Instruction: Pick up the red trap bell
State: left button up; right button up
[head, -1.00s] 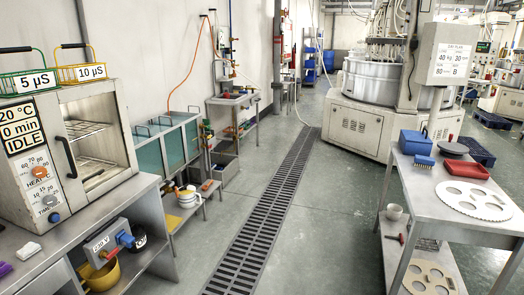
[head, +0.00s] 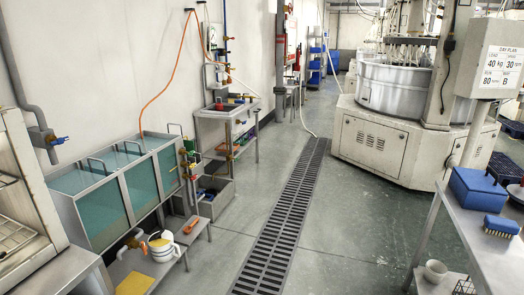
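I cannot pick out the red trap bell for certain. A small red object (head: 219,105) stands at the steel sink (head: 228,112) along the left wall; it is too small to tell its shape. Another red object (head: 296,67) shows farther back by the wall. Neither of my grippers is in view.
A floor drain grate (head: 285,215) runs down the clear aisle. A lapping machine (head: 375,145) and a steel table with a blue box (head: 477,190) stand on the right.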

aim_at(218, 106)
jog(key=i, duration=3.75)
jog(key=i+u, duration=0.15)
jog(key=i, duration=0.3)
jog(key=i+l+u, duration=0.2)
jog(key=i, duration=0.3)
jog(key=i+l+u, duration=0.15)
jog(key=i, duration=0.3)
jog(key=i+l+u, duration=0.15)
jog(key=i, duration=0.3)
